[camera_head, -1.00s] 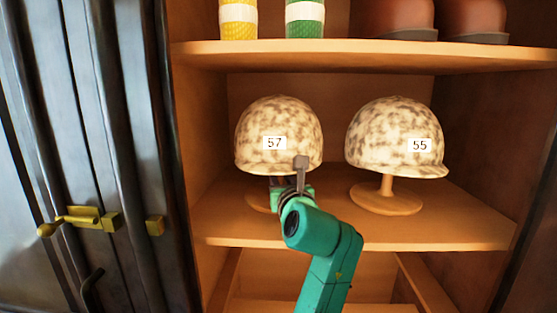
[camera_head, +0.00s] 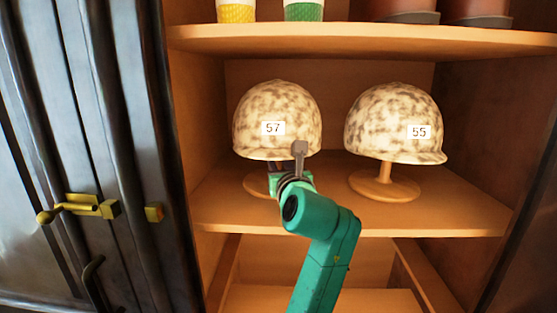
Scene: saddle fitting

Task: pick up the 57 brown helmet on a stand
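The helmet marked 57 (camera_head: 275,105) is cream with brown mottling. It sits upright on its stand on the middle shelf, at the left. The stand's round wooden base (camera_head: 256,186) shows partly; its post is hidden behind my gripper. My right gripper (camera_head: 287,162) is at the front brim of this helmet, in front of the stand. One grey finger overlaps the brim's right part; the other is mostly hidden. I cannot tell whether the fingers are open or touch the stand. My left gripper is out of view.
A similar helmet marked 55 (camera_head: 391,118) stands on a wooden stand (camera_head: 385,185) to the right. The upper shelf (camera_head: 360,39) runs above both helmets and holds cups and brown items. A dark door (camera_head: 110,130) with a brass latch (camera_head: 85,206) is at the left.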

